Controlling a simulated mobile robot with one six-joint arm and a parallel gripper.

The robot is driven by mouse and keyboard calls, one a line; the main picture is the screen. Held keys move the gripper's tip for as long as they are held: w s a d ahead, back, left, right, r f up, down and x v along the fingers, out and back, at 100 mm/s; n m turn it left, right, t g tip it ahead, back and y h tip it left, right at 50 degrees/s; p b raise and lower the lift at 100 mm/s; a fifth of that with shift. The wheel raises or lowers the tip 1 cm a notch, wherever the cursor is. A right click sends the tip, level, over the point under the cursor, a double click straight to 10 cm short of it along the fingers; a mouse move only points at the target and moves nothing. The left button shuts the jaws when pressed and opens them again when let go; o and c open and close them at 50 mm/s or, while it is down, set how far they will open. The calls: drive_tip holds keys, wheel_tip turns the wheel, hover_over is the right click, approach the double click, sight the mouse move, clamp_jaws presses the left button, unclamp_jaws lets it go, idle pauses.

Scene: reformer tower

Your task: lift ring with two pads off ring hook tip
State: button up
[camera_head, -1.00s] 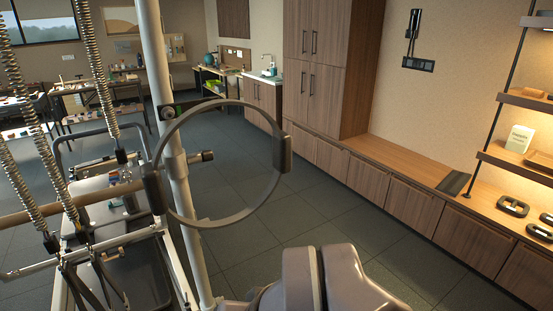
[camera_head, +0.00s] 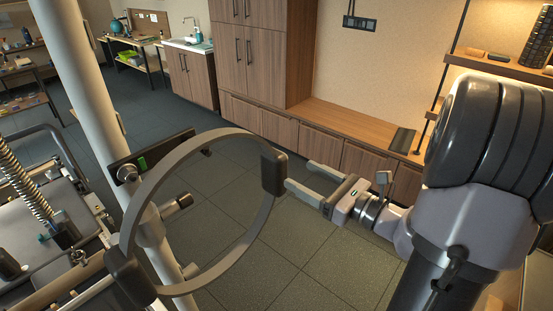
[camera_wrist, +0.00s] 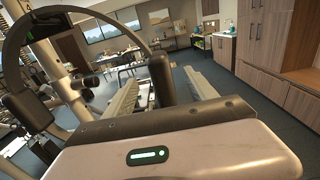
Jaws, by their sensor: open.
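The dark grey ring (camera_head: 165,170) hangs tilted beside the pale post, with a black pad (camera_head: 272,172) on its right side and another (camera_head: 130,278) at its lower left. A small dark tip (camera_head: 205,152) under the ring's upper rim looks like the hook tip. My gripper (camera_head: 299,176) is open just right of the right pad. In the wrist view, the pad (camera_wrist: 161,76) shows between my two spread fingers (camera_wrist: 160,95), and the ring (camera_wrist: 38,38) arches away to the left. I cannot tell whether the fingers touch the pad.
The post (camera_head: 85,100) carries a knob (camera_head: 177,205) inside the ring's outline. The reformer's carriage and springs (camera_head: 25,185) stand at the left. A wooden bench (camera_head: 345,130) and cabinets line the far wall. The floor between is clear.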

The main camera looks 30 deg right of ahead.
sight(265, 156)
drive_tip(key=x, duration=1.2)
drive_tip(key=shift+w+a+f, duration=0.1)
drive_tip(key=shift+w+a, duration=0.05)
drive_tip(key=shift+w, duration=0.2)
clamp_jaws()
drive_tip(key=c, duration=0.7)
unclamp_jaws()
drive_tip(key=shift+c, duration=0.2)
clamp_jaws()
